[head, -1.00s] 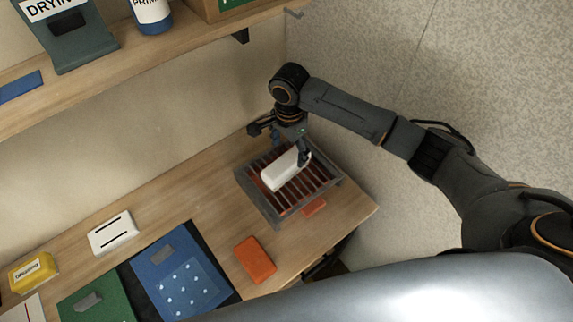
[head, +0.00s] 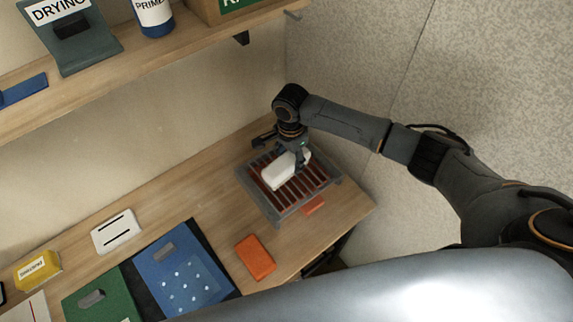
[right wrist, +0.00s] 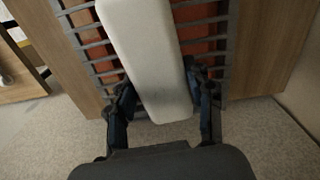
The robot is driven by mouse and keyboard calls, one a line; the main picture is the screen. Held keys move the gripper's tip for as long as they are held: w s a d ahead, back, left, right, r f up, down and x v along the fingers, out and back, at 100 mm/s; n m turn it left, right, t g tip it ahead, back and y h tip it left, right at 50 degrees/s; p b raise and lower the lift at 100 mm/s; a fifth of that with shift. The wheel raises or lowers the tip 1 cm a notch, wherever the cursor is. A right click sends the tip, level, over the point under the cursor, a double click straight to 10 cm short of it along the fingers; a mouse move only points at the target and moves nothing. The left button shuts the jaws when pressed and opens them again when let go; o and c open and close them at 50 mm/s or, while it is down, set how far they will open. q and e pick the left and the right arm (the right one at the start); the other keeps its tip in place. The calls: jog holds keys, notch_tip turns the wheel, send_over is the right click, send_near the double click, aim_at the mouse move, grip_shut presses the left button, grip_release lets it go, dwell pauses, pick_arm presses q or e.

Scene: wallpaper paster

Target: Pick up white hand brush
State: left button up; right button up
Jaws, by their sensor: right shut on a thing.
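The white hand brush (head: 279,174) is a pale rounded block over the slatted grey rack (head: 276,217) at the right end of the workbench. My right gripper (head: 301,157) is at the brush's far right end. In the right wrist view my right gripper (right wrist: 160,100) has one finger on each side of the brush (right wrist: 147,50) and is shut on it. I cannot tell whether the brush touches the slats. The brush's bristles are not visible. My left gripper is not in view.
An orange block (head: 255,257) lies on the bench in front of the rack. Blue (head: 180,270) and green (head: 100,297) boards, a white slotted block (head: 116,232) and a yellow box (head: 37,270) lie further left. A shelf (head: 150,60) with containers runs above.

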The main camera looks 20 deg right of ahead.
aim_at(290, 157)
jog(key=shift+r, duration=0.1)
jog(key=shift+r, duration=0.25)
notch_tip(290, 157, up, 2)
jog(key=shift+w+r, duration=0.1)
jog(key=shift+r, duration=0.05)
jog(key=s+a+r+b, duration=0.1)
jog(key=s+a+r, duration=0.3)
jog(key=s+r, duration=0.6)
jog(key=s, duration=0.3)
jog(key=shift+s, duration=0.3)
